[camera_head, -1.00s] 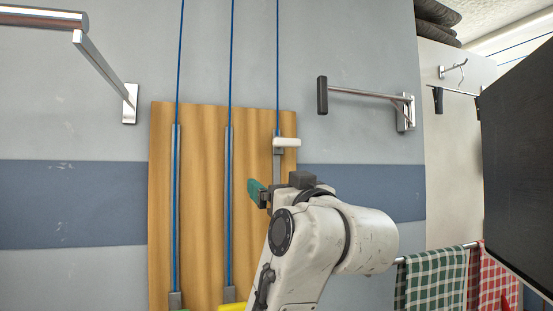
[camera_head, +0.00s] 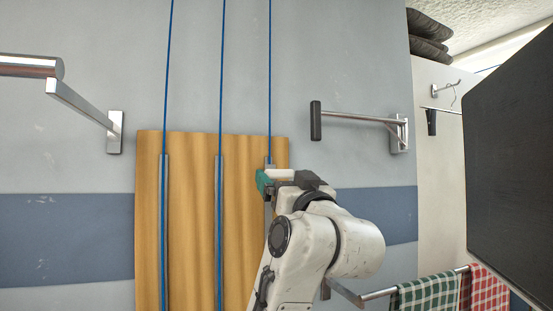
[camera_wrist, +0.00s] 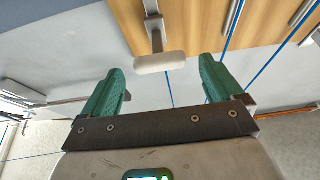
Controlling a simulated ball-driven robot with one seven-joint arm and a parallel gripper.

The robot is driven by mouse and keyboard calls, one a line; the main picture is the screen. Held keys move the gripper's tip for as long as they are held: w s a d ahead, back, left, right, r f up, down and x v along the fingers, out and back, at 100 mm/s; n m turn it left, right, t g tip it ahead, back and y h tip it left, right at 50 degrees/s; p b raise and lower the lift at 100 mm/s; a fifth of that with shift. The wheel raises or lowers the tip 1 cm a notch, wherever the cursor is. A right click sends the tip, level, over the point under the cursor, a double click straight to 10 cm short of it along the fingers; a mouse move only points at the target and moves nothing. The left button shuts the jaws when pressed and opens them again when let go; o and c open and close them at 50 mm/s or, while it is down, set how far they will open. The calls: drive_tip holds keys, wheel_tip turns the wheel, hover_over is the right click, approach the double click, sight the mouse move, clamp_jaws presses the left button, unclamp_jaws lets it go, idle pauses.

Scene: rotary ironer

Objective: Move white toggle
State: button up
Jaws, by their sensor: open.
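The white toggle (camera_wrist: 160,62) is a small rounded block on a metal stem, in front of a wooden panel (camera_wrist: 190,25). In the wrist view it lies ahead of the gap between the fingertips of my gripper (camera_wrist: 162,72), and no contact shows. My gripper's two green fingers are apart with nothing between them. In the head view the toggle (camera_head: 282,173) is partly hidden behind my gripper (camera_head: 266,184), at the top of the rightmost rail.
The wooden panel (camera_head: 190,220) carries several vertical rails with blue cords. Metal wall brackets stick out at left (camera_head: 85,103) and right (camera_head: 355,118). Checked towels (camera_head: 430,293) hang on a rail at lower right. A dark panel (camera_head: 510,170) stands at far right.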

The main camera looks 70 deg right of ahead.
sight(281, 175)
drive_tip(key=p+x, duration=0.1)
drive_tip(key=x, duration=0.4)
drive_tip(key=shift+w+d+r, duration=0.1)
drive_tip(key=shift+w+d, duration=0.1)
drive_tip(key=shift+d, duration=0.1)
